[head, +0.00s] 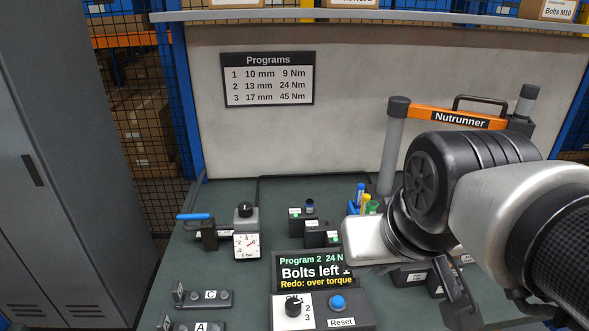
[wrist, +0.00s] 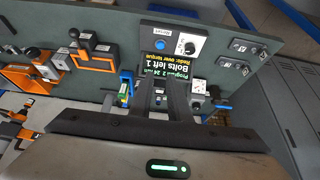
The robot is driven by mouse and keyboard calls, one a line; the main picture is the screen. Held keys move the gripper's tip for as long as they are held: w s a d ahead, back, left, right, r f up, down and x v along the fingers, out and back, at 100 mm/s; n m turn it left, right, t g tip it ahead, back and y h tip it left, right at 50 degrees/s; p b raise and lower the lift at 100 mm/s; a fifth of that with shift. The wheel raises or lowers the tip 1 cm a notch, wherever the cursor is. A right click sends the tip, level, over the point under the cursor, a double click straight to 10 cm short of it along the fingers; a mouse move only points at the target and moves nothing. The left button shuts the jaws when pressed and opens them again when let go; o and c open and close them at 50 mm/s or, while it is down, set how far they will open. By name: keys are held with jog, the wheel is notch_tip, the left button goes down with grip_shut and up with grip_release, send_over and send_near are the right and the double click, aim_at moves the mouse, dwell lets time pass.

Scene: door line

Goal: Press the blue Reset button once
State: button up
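The blue Reset button (head: 337,302) is a round blue cap on the dark control box, right of a black selector knob (head: 293,306) and above the label "Reset". The button also shows in the wrist view (wrist: 160,45), upside down, beyond the fingertips. The display (head: 308,271) above it reads "Program 2", "Bolts left 1" and "Redo: over torque"; its right edge is hidden by my arm. My gripper (head: 457,297) hangs to the right of the button, apart from it. In the wrist view its two dark fingers (wrist: 162,90) stand apart with nothing seen held between them.
A pressure gauge (head: 247,245) and a blue-handled valve (head: 196,217) stand at left on the green bench. Labelled plates A and C (head: 203,298) lie front left. An orange Nutrunner stand (head: 455,117) rises at back right. A grey cabinet (head: 60,160) is at far left.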

grip_shut()
dwell(0.9)
dwell(0.5)
